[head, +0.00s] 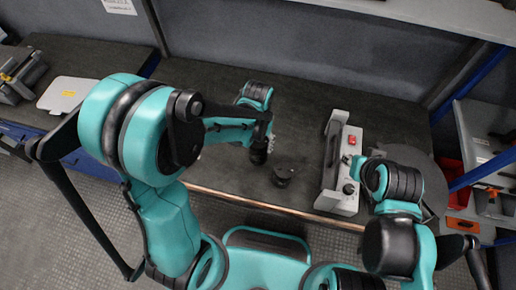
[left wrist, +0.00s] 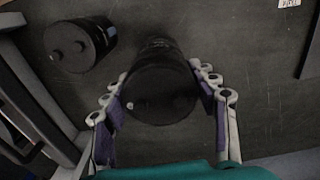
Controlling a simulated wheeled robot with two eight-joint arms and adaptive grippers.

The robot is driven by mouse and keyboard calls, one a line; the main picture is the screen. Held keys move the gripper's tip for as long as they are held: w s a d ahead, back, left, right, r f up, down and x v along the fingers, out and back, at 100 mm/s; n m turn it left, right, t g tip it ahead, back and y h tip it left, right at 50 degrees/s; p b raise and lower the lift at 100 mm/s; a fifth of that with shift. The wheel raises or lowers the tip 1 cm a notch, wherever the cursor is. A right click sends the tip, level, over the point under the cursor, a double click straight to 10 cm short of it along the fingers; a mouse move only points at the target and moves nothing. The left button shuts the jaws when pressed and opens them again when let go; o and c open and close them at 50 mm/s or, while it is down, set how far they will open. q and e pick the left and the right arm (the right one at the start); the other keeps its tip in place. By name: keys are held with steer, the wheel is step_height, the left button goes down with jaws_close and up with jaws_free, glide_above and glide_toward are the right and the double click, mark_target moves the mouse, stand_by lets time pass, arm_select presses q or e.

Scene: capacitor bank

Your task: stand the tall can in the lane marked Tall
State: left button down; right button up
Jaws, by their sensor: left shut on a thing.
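My left gripper (head: 268,142) is shut on a black can (left wrist: 160,92), whose round end with small terminals faces the left wrist camera. The purple-padded fingers of the left gripper (left wrist: 163,108) press on both sides of it. In the head view the held can (head: 259,157) shows as a dark shape below the fingers. A second black can (head: 284,174) stands on the bench just right of the gripper; it also shows at upper left in the left wrist view (left wrist: 80,45). No Tall marking is readable. My right gripper is hidden behind its arm.
A grey box-like unit (head: 331,165) with a red switch (head: 352,140) stands right of the cans; my right arm is close to it. The dark bench (head: 300,115) is clear behind the cans. A red bin (head: 448,172) is at far right.

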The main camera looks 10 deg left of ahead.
arm_select(q)
steer(key=shift+f+b, duration=0.7)
steer(key=shift+f, duration=1)
steer(key=shift+f, duration=0.2)
steer(key=shift+c, duration=2.4)
jaws_free()
steer(key=shift+r, duration=0.15)
